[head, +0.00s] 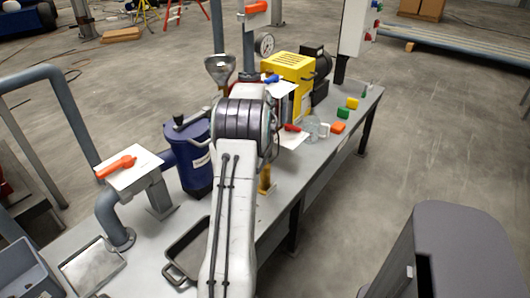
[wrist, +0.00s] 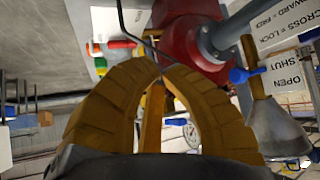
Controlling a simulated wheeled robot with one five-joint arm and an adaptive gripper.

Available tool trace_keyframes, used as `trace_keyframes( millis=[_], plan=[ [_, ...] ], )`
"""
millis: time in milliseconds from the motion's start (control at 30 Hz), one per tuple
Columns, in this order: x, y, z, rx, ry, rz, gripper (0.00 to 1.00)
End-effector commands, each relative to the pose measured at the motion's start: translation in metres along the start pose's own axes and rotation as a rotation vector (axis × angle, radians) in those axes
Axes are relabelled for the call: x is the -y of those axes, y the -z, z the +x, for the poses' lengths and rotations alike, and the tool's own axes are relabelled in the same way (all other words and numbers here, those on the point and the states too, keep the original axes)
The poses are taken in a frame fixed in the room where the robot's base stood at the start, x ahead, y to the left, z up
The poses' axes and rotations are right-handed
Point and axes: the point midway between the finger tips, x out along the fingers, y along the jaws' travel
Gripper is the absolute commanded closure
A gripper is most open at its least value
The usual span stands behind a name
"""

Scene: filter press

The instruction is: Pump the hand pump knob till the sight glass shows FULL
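My gripper (wrist: 161,68) has two ribbed yellow-brown fingers in the wrist view. They bow outward and their tips come together, with nothing clearly held between them. In the head view my arm hides most of the gripper. A thin dark bent rod (wrist: 123,22) runs toward the fingertips; I cannot tell whether it touches them. A dark red rounded body (wrist: 193,42) with a grey pipe lies just beyond the tips. I cannot make out the pump knob or a FULL reading on a sight glass. A round dial gauge (head: 264,45) stands behind my arm.
The grey bench holds a blue cylinder (head: 192,158), an orange-handled valve (head: 121,166), a black tray (head: 186,250) and a yellow machine (head: 291,70). A metal funnel (head: 219,69), also in the wrist view (wrist: 277,128), stands close to my arm. A clear jug (head: 313,129) and coloured blocks lie to the right.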

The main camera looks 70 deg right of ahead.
Motion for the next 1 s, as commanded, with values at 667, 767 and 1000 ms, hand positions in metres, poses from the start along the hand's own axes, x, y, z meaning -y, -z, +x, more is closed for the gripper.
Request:
trace_keyframes(
  millis=[667,767,1000],
  plan=[
    [0.0,-0.041,0.039,0.003,0.0,0.0,1.0],
    [0.001,-0.05,0.048,0.001,0.0,0.0,1.0],
    [0.001,-0.061,0.06,0.0,0.0,0.0,1.0]
  ],
)
